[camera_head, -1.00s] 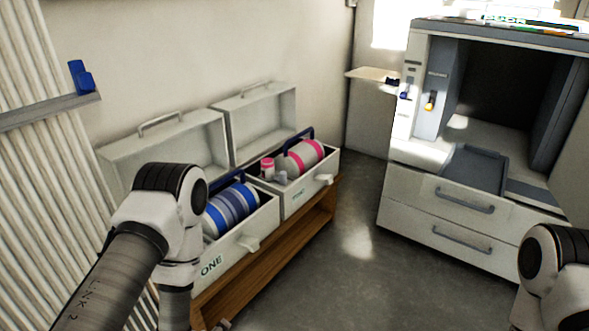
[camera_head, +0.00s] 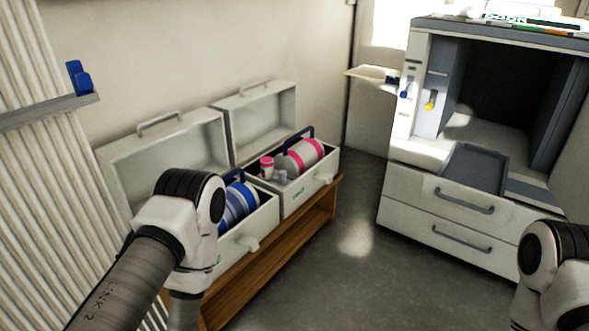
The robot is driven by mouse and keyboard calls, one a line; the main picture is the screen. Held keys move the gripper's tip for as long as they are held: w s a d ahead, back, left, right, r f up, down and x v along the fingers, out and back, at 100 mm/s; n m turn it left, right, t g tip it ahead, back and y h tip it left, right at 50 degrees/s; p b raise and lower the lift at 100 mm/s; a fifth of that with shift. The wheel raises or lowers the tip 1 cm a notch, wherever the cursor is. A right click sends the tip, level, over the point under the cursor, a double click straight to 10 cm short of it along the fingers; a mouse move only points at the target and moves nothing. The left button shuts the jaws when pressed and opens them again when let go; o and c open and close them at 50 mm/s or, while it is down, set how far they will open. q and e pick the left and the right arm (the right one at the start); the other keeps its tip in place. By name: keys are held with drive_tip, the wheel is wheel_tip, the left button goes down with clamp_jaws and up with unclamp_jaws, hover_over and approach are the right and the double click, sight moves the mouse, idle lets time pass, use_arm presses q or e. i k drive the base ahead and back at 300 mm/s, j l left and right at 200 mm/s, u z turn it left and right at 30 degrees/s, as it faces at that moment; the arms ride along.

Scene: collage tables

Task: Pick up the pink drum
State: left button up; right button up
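The pink drum (camera_head: 303,156) is a white cylinder with pink bands and a dark blue handle. It lies on its side in the right-hand open white case (camera_head: 303,201) on the wooden bench. A blue-banded drum (camera_head: 234,205) lies in the left-hand open case (camera_head: 258,228), partly hidden by my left arm. My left arm comes in from the left and bends down in front of that case; its gripper is below the picture. My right arm shows only as a link at the lower right edge; its gripper is out of view.
A small pink-and-white container (camera_head: 267,167) stands beside the pink drum. The wooden bench (camera_head: 318,218) runs along the wall. A large white machine (camera_head: 450,209) with drawers and a grey tray (camera_head: 474,168) stands at the right. Grey floor (camera_head: 345,262) between them is clear.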

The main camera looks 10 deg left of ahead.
sight(298, 160)
drive_tip(key=i+l, duration=0.65)
drive_tip(key=i, duration=0.15)
